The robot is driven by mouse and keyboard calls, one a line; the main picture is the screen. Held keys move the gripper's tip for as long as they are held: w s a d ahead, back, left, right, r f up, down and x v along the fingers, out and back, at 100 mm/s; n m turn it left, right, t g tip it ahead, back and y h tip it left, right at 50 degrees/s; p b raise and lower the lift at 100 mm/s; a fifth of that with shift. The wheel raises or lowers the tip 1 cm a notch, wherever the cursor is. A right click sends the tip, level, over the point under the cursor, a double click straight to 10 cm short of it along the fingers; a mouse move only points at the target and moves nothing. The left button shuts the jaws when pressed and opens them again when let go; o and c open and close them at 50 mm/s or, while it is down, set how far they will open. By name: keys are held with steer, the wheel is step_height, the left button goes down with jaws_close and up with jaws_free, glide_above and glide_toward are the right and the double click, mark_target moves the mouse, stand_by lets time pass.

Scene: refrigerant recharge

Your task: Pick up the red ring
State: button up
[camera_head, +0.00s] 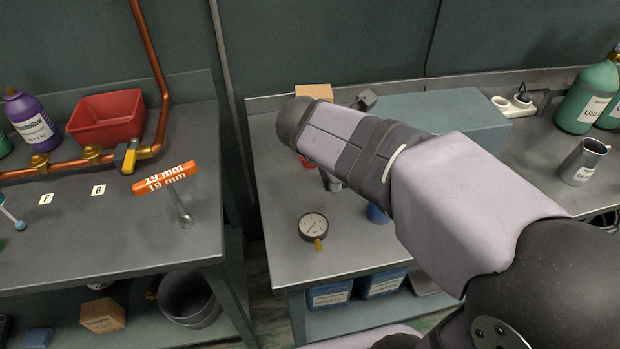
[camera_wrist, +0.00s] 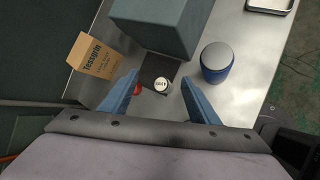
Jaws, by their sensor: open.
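A small red object, likely the red ring (camera_wrist: 138,89), shows only in part in the wrist view, beside my left finger. In the head view a bit of red (camera_head: 308,162) shows just below my arm, which hides the rest. My gripper (camera_wrist: 160,78) is open above the bench, with its two blue fingers apart. Nothing is held between them. A small white-topped cylinder (camera_wrist: 161,85) with a label stands between the fingers, by a dark square patch (camera_wrist: 157,68). In the head view my arm covers most of this spot.
A blue container with a grey top (camera_wrist: 216,62) stands right of the fingers. A cardboard box (camera_wrist: 95,57) and a large grey-green box (camera_wrist: 155,25) stand beyond. A pressure gauge (camera_head: 313,227) lies near the bench's front. The left bench holds a red bin (camera_head: 106,119).

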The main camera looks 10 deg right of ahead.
steer(key=w+a+r+n+t+b, duration=0.3)
steer(key=w+a+n+t+b, duration=0.3)
steer(key=w+n+b, duration=0.45)
steer(key=shift+n, duration=0.95)
steer(key=f+p, duration=0.1)
steer(key=f, duration=0.3)
steer(key=s+f, duration=0.1)
steer(key=f, duration=0.4)
steer(key=f+p, duration=0.1)
steer(key=f, duration=0.4)
steer(key=shift+s+a+p, duration=0.15)
steer(key=shift+s+p, duration=0.15)
steer(key=shift+s, duration=0.1)
steer(key=shift+f+b+x, duration=0.15)
steer(key=shift+b+x, duration=0.05)
steer(key=shift+x, duration=1.65)
steer(key=shift+f+b+x, duration=0.1)
steer(key=shift+b+x, duration=0.1)
steer(key=shift+x, duration=1.7)
steer(key=shift+s, duration=0.15)
steer(key=c, duration=1.1)
